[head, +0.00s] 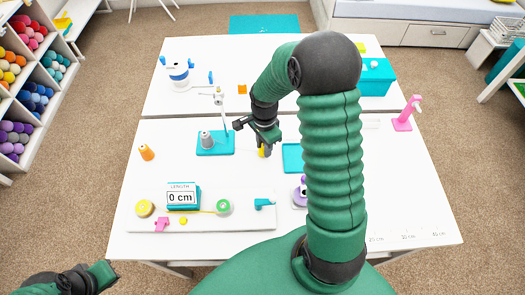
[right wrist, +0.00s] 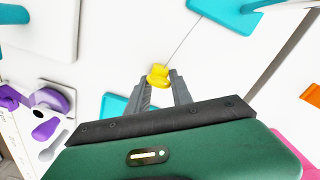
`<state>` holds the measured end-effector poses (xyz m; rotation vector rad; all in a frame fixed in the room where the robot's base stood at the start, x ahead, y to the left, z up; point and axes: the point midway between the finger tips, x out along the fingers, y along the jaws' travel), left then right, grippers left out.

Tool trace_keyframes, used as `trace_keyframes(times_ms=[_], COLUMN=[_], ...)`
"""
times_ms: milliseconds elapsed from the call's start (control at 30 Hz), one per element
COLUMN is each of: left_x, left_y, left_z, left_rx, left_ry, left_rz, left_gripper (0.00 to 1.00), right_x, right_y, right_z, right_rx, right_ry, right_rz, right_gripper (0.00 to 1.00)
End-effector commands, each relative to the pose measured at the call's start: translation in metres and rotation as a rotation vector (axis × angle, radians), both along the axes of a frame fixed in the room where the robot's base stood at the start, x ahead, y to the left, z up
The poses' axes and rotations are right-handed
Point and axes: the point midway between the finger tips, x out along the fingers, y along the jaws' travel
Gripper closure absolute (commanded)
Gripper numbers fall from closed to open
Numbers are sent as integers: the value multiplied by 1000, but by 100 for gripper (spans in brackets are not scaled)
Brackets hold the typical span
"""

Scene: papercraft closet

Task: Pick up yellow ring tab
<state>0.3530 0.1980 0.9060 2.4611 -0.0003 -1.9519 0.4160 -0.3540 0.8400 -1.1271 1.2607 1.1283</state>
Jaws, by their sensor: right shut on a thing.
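The yellow ring tab (head: 263,151) is a small yellow piece low over the white table, right of the middle teal base. In the right wrist view the yellow tab (right wrist: 158,74) sits between the two grey fingertips. My right gripper (head: 266,146) is shut on it and partly hides it in the head view. A thin grey line (right wrist: 185,41) runs from the tab towards a teal piece at the top of the wrist view. Part of my left arm (head: 70,282) shows at the bottom left; its fingers cannot be made out.
A teal base with a grey cone (head: 207,139) stands left of my right gripper. A teal tray (head: 291,158) lies to its right, partly behind my arm. A white board with a "0 cm" display (head: 182,196) lies in front. A pink stand (head: 403,117) is at right.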

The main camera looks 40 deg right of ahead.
Motion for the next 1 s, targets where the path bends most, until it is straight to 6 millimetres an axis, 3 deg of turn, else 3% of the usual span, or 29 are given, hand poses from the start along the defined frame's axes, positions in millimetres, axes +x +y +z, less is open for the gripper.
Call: trace_keyframes(times_ms=[167,267,600,733,1000], left_x=[0,0,0,0,0], left_y=[0,0,0,0,0], left_z=[0,3,11,12,11], left_rx=[0,0,0,0,0], left_ry=[0,0,0,0,0], left_rz=[0,0,0,0,0], left_gripper=[100,100,100,100,100], right_x=[0,1,1,1,1], right_y=[0,-1,-1,0,0], right_z=[2,14,90,100,100], right_rx=[0,-2,-2,0,0], right_ry=[-1,-3,-4,-1,0], right_rz=[0,0,0,0,0], right_gripper=[100,100,100,100,100])
